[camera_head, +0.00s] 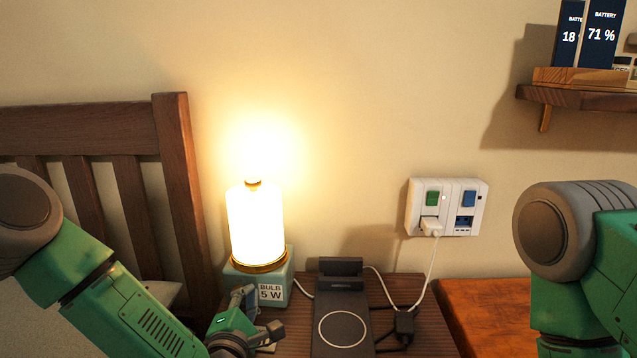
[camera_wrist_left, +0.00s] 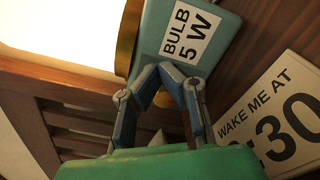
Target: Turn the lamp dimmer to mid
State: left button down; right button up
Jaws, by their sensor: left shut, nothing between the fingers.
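The lamp (camera_head: 256,222) is lit, with a glowing shade, a gold ring and a teal base (camera_head: 240,284) labelled "BULB 5 W". It stands on the dark wooden nightstand (camera_head: 440,335). My left gripper (camera_head: 262,314) is in front of the base, low in the head view. In the left wrist view its fingertips (camera_wrist_left: 160,72) are together and empty, close to the label side of the base (camera_wrist_left: 215,55). I cannot tell whether they touch it. My right gripper is outside the view; only my right arm shows.
A black charging stand (camera_head: 342,325) with cables stands right of my left gripper. A wall socket (camera_head: 447,207) holds a white plug. A wooden headboard (camera_head: 175,180) is at the left. A "WAKE ME AT" card (camera_wrist_left: 270,120) shows in the left wrist view.

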pick_arm(q)
jog(key=shift+s+a+p, duration=0.15)
jog(key=shift+s+p, duration=0.55)
jog(key=shift+s, duration=2.2)
